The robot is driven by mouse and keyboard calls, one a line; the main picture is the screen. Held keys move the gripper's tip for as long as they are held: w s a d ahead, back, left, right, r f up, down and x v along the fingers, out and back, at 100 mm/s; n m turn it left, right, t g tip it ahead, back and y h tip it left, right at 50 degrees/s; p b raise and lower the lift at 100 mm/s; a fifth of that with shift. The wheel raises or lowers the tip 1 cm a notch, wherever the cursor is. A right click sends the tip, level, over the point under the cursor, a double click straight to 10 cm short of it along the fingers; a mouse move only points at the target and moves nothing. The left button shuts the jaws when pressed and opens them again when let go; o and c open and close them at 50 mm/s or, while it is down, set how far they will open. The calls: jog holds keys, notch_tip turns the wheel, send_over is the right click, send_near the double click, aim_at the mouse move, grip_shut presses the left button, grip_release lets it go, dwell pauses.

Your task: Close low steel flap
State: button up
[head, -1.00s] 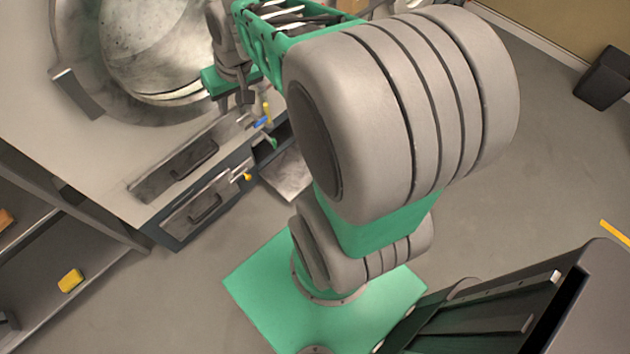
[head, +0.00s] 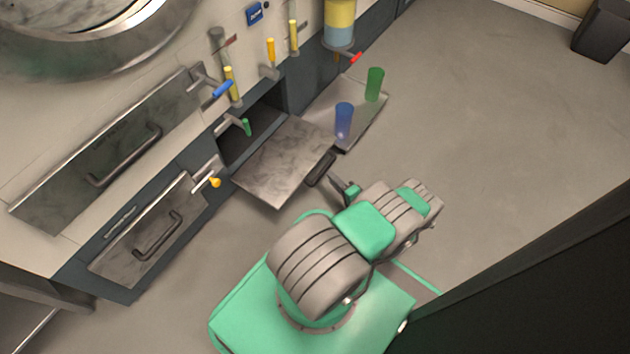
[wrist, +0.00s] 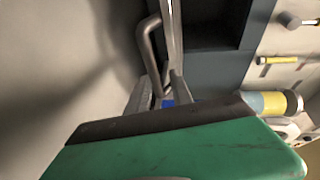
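The low steel flap (head: 283,162) hangs open in the head view, swung out from a dark compartment (head: 252,135) low in the cabinet front. Its dark bar handle (head: 320,168) is on the outer side, toward my arm. My gripper (head: 346,190) is low, just beyond the handle. In the wrist view the flap (wrist: 176,38) shows nearly edge-on, with the handle (wrist: 149,45) beside it. My gripper's fingertips (wrist: 162,92) look apart at the handle's near end. Whether they touch it is unclear.
A steel tray (head: 358,128) behind the flap carries a blue cup (head: 344,120) and a green cup (head: 375,84). Another closed flap (head: 150,232) with an orange-tipped lever (head: 213,182) is to the left. Several coloured levers stick out above. Floor to the right is clear.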

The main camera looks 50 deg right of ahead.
aim_at(323, 173)
jog(key=shift+s+a+f+m+h, duration=0.1)
jog(key=shift+s+f+m+h, duration=0.1)
jog(key=shift+f, duration=0.25)
jog(key=shift+s+f+m+h, duration=0.1)
jog(key=shift+s+f+m, duration=0.1)
jog(key=shift+f, duration=0.25)
jog(key=shift+w, duration=0.3)
jog(key=x, duration=0.2)
jog(key=b+x, duration=0.1)
jog(key=x, duration=0.1)
jog(key=b+x, duration=0.1)
jog(key=x, duration=0.1)
jog(key=shift+w+a+f, duration=0.1)
jog(key=shift+w+a, duration=0.1)
jog(key=shift+w, duration=0.05)
jog(key=shift+w+d, duration=0.2)
jog(key=shift+w, duration=0.3)
jog(key=shift+d, duration=0.1)
jog(key=shift+c, duration=0.5)
grip_shut()
